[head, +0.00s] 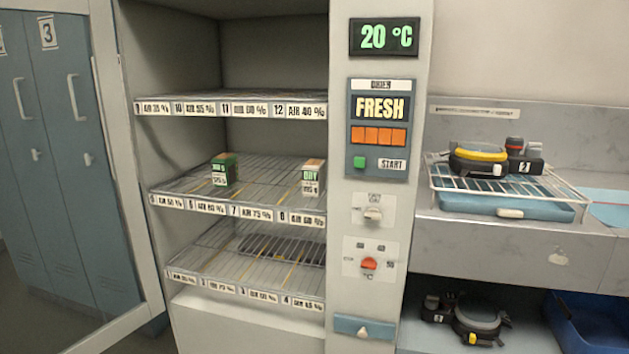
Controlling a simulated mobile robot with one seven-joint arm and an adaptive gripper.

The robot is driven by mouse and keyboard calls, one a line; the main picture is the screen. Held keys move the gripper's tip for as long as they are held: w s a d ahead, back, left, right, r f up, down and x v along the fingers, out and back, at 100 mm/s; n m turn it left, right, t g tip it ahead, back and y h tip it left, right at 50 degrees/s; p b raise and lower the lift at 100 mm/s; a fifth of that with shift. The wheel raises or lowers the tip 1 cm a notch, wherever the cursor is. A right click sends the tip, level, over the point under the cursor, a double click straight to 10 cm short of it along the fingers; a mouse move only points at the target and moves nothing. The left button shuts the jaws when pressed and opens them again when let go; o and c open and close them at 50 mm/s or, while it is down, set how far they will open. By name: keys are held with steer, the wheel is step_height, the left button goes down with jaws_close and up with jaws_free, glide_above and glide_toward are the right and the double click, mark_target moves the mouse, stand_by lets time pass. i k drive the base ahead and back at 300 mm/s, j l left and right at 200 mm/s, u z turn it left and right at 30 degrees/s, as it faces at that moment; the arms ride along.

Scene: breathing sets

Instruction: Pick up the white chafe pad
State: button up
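I cannot make out a white chafe pad for certain in the head view. A breathing set with a black and yellow ring (478,155) and a black block marked 2 (525,165) sits on a wire rack at the right. Small pale parts show on this set, too small to identify. A second dark set (478,322) lies on the shelf below, with a small yellow part. My gripper is not in view.
The wire rack (575,199) stands over a blue tray (470,204) on a grey counter. The open drying cabinet's wire shelves hold a green box (223,170) and a white-green box (312,178). A blue bin (592,330) stands lower right; blue lockers (62,170) stand left.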

mark_target(313, 170)
steer(key=i+l, duration=0.1)
steer(key=i, duration=0.45)
steer(key=i+l+u, duration=0.1)
steer(key=i, duration=0.45)
